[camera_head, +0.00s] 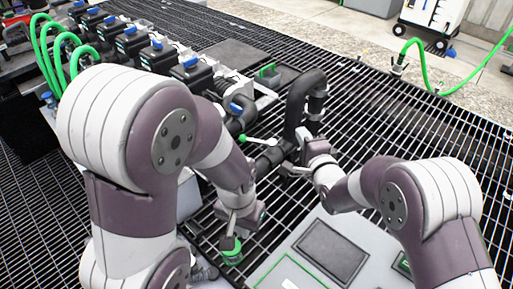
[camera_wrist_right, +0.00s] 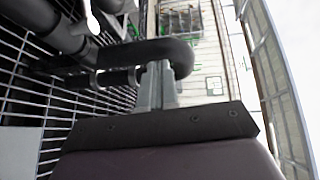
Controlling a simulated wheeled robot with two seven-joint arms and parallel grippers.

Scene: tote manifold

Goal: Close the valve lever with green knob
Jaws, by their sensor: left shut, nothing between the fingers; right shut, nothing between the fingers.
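The valve lever (camera_head: 262,141) is a pale handle with a green knob (camera_head: 242,138) at its left end. It lies roughly level beside the dark pipe (camera_head: 297,100), in the middle of the head view. My right gripper (camera_head: 303,140) is shut and empty, to the right of the lever, close to the pipe. In the right wrist view its fingers (camera_wrist_right: 158,85) overlap a dark curved pipe (camera_wrist_right: 140,52); I cannot tell whether they touch. My left gripper (camera_head: 231,238) points down, shut and empty, below the lever and away from it.
Several black valve units with blue parts (camera_head: 190,72) stand in a row at upper left, with green hoses (camera_head: 45,45) beside them. A grey panel (camera_head: 330,250) lies at lower front. Open black grating (camera_head: 400,125) extends to the right.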

